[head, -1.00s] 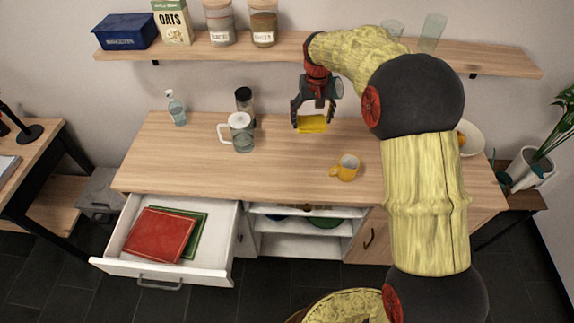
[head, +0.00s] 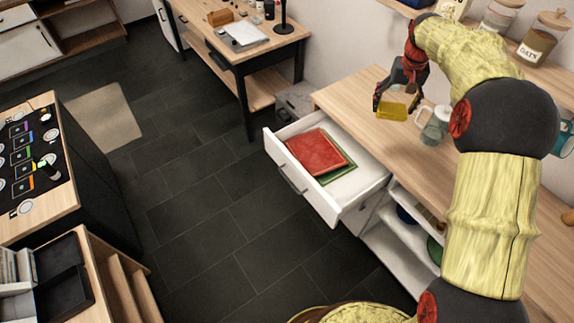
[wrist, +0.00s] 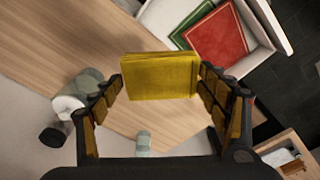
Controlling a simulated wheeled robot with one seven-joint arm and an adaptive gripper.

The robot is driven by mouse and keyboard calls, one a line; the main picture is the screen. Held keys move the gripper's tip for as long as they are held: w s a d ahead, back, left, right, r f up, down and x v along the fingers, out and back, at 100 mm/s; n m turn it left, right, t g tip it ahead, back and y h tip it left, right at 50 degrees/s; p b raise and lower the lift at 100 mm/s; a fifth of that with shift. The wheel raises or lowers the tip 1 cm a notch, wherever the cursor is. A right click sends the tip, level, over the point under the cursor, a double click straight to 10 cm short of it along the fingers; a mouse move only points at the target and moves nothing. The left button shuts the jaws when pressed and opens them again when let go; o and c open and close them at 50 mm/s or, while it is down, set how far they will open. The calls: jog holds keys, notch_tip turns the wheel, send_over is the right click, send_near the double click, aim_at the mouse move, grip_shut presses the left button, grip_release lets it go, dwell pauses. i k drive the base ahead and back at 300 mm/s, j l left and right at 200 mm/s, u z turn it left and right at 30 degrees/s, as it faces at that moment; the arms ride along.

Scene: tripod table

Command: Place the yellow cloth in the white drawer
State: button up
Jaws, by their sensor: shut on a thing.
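The yellow cloth (head: 391,111) is a folded block held between the fingers of my gripper (head: 396,100), above the wooden counter. In the wrist view the cloth (wrist: 160,77) sits between both padded fingertips of my gripper (wrist: 162,82). The white drawer (head: 352,199) is pulled open below and to the left of my gripper in the head view. A red folded cloth (head: 315,151) and a green one (head: 341,167) lie flat inside it. The drawer (wrist: 268,22) also shows at the top right of the wrist view.
A glass pitcher (head: 434,128) stands on the counter (head: 462,165) close to the right of my gripper. A shelf with jars (head: 537,45) hangs above. The drawer has bare floor room beside the two cloths.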

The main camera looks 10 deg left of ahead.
aim_at(341, 191)
jog(key=i+l+u, duration=0.15)
jog(key=u, duration=0.35)
jog(key=i+l+u, duration=0.15)
jog(key=u, duration=0.35)
jog(key=i+l+u, duration=0.1)
jog(key=l+u, duration=0.4)
jog(key=i+l, duration=0.1)
jog(key=l, duration=0.35)
